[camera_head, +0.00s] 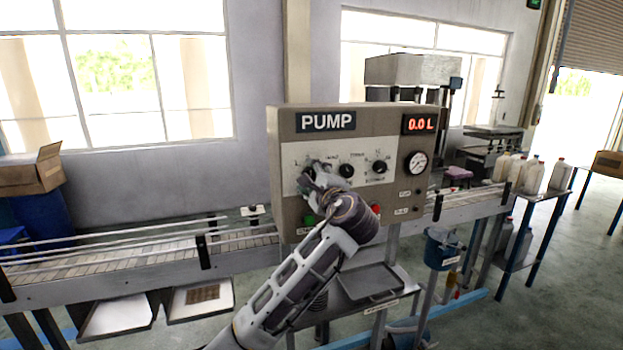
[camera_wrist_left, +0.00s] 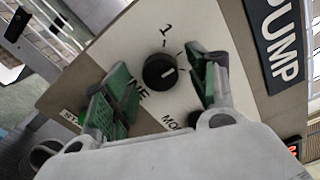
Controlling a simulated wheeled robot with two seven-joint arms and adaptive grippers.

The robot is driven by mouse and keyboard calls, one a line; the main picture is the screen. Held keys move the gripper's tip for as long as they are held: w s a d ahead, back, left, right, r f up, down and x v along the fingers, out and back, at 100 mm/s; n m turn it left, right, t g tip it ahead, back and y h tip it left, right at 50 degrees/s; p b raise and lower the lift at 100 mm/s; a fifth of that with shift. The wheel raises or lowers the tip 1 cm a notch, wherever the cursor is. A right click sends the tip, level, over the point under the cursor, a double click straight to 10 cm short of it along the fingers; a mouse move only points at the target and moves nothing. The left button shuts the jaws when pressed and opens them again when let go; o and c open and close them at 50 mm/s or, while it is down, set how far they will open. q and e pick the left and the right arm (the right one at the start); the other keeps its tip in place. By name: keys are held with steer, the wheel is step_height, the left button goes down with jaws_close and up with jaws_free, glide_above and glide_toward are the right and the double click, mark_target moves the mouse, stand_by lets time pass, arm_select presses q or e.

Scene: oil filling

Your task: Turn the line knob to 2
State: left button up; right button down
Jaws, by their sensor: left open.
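The grey pump panel (camera_head: 290,240) stands over the conveyor, with a "PUMP" label and a red "0.0 L" display (camera_head: 420,124). My left gripper (camera_head: 314,174) is in front of the panel's upper left knob and mostly hides it in the head view. In the left wrist view, the black line knob (camera_wrist_left: 159,72) sits between the two green-padded fingers, which are open with a gap on each side. Its white mark points right in that view. A "1" is printed near the knob; a "2" cannot be made out. My right gripper is not in view.
A middle knob (camera_head: 347,171), a right knob (camera_head: 380,167) and a gauge (camera_head: 417,163) sit right of my left gripper. A red button (camera_head: 376,208) and a green button (camera_head: 309,220) are lower down. A conveyor (camera_head: 120,262) runs behind my arm.

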arm_select(q)
steer(key=v, duration=1.1)
